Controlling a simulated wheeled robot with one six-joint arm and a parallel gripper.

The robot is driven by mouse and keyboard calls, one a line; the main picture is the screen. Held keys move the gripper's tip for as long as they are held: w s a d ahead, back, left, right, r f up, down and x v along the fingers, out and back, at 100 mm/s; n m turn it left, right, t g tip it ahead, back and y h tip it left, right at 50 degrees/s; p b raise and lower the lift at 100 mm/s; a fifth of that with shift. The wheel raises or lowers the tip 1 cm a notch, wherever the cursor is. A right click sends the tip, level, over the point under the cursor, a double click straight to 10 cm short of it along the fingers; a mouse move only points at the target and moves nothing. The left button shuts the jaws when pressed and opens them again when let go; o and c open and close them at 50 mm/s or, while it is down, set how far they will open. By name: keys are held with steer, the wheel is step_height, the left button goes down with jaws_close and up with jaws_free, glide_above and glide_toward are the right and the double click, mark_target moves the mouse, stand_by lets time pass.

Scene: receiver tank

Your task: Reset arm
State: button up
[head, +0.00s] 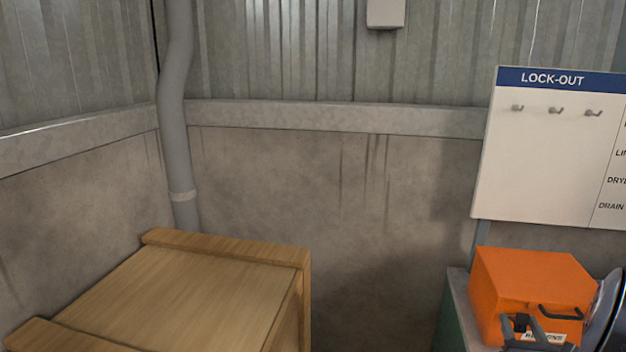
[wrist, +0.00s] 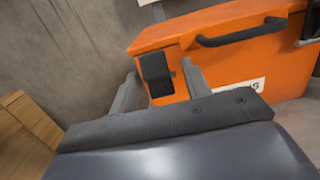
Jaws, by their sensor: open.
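My gripper (wrist: 160,88) is open in the wrist view, its two fingers apart with nothing seen between them but the orange box behind. The orange box (wrist: 215,55) has a black handle, a black latch and a white label partly hidden by my gripper. In the head view the orange box (head: 530,285) sits at the lower right on a green-sided stand. My gripper (head: 525,325) shows there in front of the box's label, near the bottom edge. I cannot tell whether the fingers touch the box.
A wooden crate (head: 180,290) stands at the lower left, and its edge also shows in the wrist view (wrist: 30,122). A white lock-out board (head: 540,150) with three bare hooks hangs above the box. A grey pipe (head: 176,110) runs down the corner. Bare wall lies between crate and box.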

steer(key=shift+f+b, duration=0.25)
steer(key=shift+b, duration=0.65)
steer(key=shift+s+f+t+b, duration=0.15)
steer(key=shift+t+b, duration=0.15)
steer(key=shift+b, duration=0.15)
steer(key=r+b+v, duration=0.1)
steer(key=b+v, duration=0.1)
steer(key=v, duration=0.8)
steer(key=p+x, duration=0.2)
steer(key=x, duration=0.8)
steer(key=shift+w+p, duration=0.35)
steer(key=shift+p, duration=0.05)
steer(key=shift+s+r+p, duration=0.2)
steer(key=shift+p, duration=1.25)
steer(key=shift+r+g+p, duration=0.15)
steer(key=shift+g+p, duration=0.55)
steer(key=shift+p, duration=0.55)
